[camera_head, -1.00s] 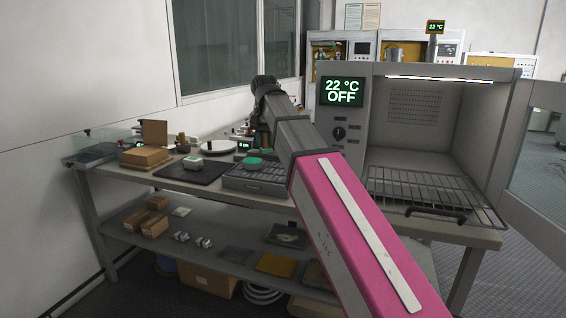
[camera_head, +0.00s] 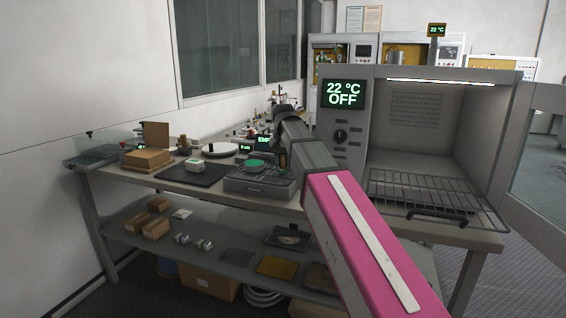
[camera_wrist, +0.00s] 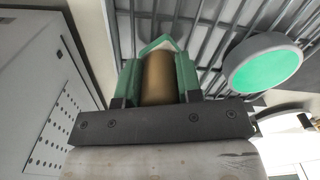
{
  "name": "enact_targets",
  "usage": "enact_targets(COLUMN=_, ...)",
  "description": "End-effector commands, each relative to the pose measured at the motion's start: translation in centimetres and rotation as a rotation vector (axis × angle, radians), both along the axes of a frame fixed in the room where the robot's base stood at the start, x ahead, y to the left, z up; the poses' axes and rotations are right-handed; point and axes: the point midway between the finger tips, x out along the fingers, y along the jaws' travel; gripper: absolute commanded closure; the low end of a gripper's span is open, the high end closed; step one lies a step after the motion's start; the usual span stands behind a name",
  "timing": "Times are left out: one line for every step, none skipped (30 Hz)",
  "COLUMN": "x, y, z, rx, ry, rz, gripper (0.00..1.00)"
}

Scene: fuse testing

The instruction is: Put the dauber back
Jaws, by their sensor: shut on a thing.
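My gripper (camera_wrist: 157,78) has green fingers, and in the wrist view they are shut around a brown, gold-tinted cylinder (camera_wrist: 157,85), which looks like the dauber. Its far end is hidden between the fingertips. In the head view my arm hides most of the gripper, which is beside the oven's left side, at the right end of a grey slatted tray (camera_head: 256,187). The slats also show beyond the fingers in the wrist view (camera_wrist: 205,25). I cannot tell whether the cylinder touches anything below. The dauber's resting place cannot be made out.
A round green-topped piece (camera_head: 256,162) sits on the slatted tray, close right of my fingers in the wrist view (camera_wrist: 265,65). The oven (camera_head: 348,165) stands right, its door open. Small bottles stand behind.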

Motion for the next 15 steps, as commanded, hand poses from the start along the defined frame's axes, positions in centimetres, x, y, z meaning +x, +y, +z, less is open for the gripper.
enact_targets(x=0.01, y=0.01, z=-0.07, rx=0.0, ry=0.0, rz=0.0, gripper=0.91)
enact_targets(x=0.02, y=0.01, z=-0.04, rx=0.0, ry=0.0, rz=0.0, gripper=0.91)
enact_targets(x=0.02, y=0.01, z=-0.01, rx=0.0, ry=-0.001, rz=0.0, gripper=0.91)
enact_targets(x=0.03, y=0.02, z=0.0, rx=0.0, ry=0.0, rz=0.0, gripper=0.91)
enact_targets(x=0.02, y=0.02, z=0.0, rx=0.0, ry=0.0, rz=0.0, gripper=0.91)
enact_targets(x=0.02, y=0.01, z=0.0, rx=0.0, ry=0.0, rz=0.0, gripper=0.91)
enact_targets(x=0.02, y=0.01, z=-0.04, rx=0.0, ry=0.0, rz=0.0, gripper=0.91)
enact_targets(x=0.01, y=0.01, z=-0.1, rx=0.0, ry=0.0, rz=0.0, gripper=0.91)
enact_targets(x=0.0, y=0.01, z=-0.21, rx=0.0, ry=0.0, rz=0.0, gripper=0.91)
enact_targets(x=0.0, y=0.01, z=-0.25, rx=0.0, ry=0.0, rz=0.0, gripper=0.64)
enact_targets(x=0.01, y=0.02, z=-0.22, rx=0.0, ry=0.0, rz=0.0, gripper=0.54)
enact_targets(x=0.01, y=0.02, z=-0.21, rx=0.0, ry=0.0, rz=0.0, gripper=0.41)
enact_targets(x=0.01, y=0.02, z=-0.2, rx=0.0, ry=0.0, rz=0.0, gripper=0.41)
enact_targets(x=0.01, y=0.02, z=-0.2, rx=0.0, ry=0.0, rz=0.0, gripper=0.41)
enact_targets(x=0.01, y=0.02, z=-0.2, rx=0.0, ry=0.0, rz=0.0, gripper=0.41)
